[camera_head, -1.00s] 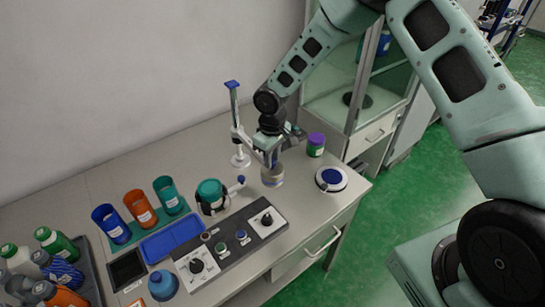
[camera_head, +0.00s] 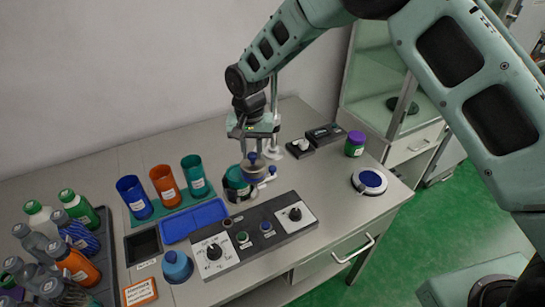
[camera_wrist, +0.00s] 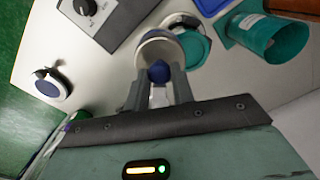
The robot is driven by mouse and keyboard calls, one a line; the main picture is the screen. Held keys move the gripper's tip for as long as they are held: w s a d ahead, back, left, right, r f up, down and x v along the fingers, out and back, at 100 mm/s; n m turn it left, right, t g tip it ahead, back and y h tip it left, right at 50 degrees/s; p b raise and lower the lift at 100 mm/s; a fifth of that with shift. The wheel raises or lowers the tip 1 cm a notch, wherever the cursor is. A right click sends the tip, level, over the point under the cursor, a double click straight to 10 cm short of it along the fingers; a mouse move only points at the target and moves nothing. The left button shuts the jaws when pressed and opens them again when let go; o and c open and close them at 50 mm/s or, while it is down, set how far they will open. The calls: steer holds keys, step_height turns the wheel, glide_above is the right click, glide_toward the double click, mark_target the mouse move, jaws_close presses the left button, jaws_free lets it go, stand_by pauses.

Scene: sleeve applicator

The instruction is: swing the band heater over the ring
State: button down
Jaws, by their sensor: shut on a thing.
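My gripper (camera_head: 256,145) is shut on the blue knob (camera_wrist: 159,72) of the band heater. The heater (camera_wrist: 150,48) is a pale short cylinder on a swing arm from the white post (camera_head: 274,100). In the wrist view it partly overlaps a teal round piece (camera_wrist: 194,50), which sits in a dark and white ring (camera_wrist: 181,20). In the head view the teal piece (camera_head: 234,179) shows left of and below my gripper. My gripper and the heater hide part of it, so I cannot tell how well they line up.
A control panel (camera_head: 240,238) with dials lies in front. Blue, orange and teal cups (camera_head: 195,174) and a blue tray (camera_head: 194,218) stand left. A purple-lidded jar (camera_head: 355,144) and a white round dish (camera_head: 369,181) are right. A bottle rack (camera_head: 108,250) is far left.

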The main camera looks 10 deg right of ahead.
steer(key=shift+w+a+r+m+b, duration=0.15)
steer(key=shift+w+a+m, duration=0.35)
steer(key=shift+a, duration=0.25)
steer(key=shift+w+a+f+m+b, duration=0.1)
steer(key=shift+w+a+m, duration=0.4)
steer(key=shift+a, duration=0.3)
steer(key=shift+w+a+r+m+b, duration=0.15)
steer(key=shift+w+a+m, duration=0.35)
steer(key=shift+a, duration=0.25)
steer(key=shift+w, duration=0.1)
steer(key=c, duration=1.2)
jaws_free()
steer(key=shift+a+f, duration=0.1)
step_height(320, 180, up, 17)
steer(key=b, duration=0.3)
steer(key=shift+r, duration=0.2)
